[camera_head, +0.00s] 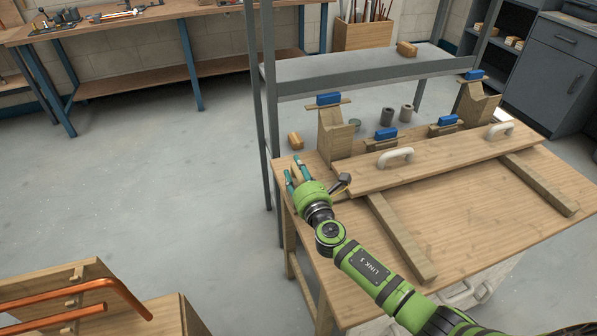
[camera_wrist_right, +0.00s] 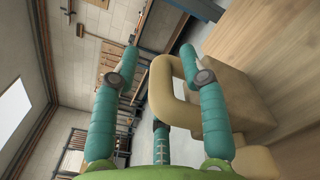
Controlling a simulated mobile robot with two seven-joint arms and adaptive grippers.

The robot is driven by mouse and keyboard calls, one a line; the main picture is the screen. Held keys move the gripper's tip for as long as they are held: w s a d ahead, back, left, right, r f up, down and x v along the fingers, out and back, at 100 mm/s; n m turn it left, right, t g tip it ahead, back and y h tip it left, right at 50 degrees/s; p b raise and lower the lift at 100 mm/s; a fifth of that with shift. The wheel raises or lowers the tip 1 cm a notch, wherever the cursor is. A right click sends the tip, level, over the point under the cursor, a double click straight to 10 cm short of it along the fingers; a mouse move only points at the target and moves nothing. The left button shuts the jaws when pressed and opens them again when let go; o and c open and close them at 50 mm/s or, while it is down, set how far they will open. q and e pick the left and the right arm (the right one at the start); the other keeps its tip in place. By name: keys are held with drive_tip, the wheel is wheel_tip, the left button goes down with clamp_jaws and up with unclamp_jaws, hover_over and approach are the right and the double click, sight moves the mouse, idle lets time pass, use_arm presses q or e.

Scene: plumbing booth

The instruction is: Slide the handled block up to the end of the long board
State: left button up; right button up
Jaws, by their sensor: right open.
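My right gripper (camera_head: 296,168) is over the left edge of the table, its teal fingers apart. In the wrist view, the open fingers of my right gripper (camera_wrist_right: 150,65) are on both sides of the bar of a tan handle (camera_wrist_right: 160,88). The right finger passes across the handle's opening. The handle joins a tan block (camera_wrist_right: 240,98), which lies against a wooden surface. I cannot pick this block out clearly in the head view. The long board (camera_head: 440,157) lies across the table with two white handles, the near one (camera_head: 395,156) to the left. My left gripper is not in view.
The wooden table (camera_head: 480,215) has bare room in front of the board, between two battens (camera_head: 400,238). Wooden supports (camera_head: 336,133) with blue clamps (camera_head: 328,98) stand behind the board. A grey shelf rack (camera_head: 350,72) stands behind. Copper pipes (camera_head: 75,290) lie at lower left.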

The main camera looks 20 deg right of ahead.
clamp_jaws()
drive_tip(key=d+b, duration=0.2)
drive_tip(key=d, duration=0.8)
drive_tip(key=shift+w+d, duration=0.2)
drive_tip(key=shift+d, duration=0.05)
unclamp_jaws()
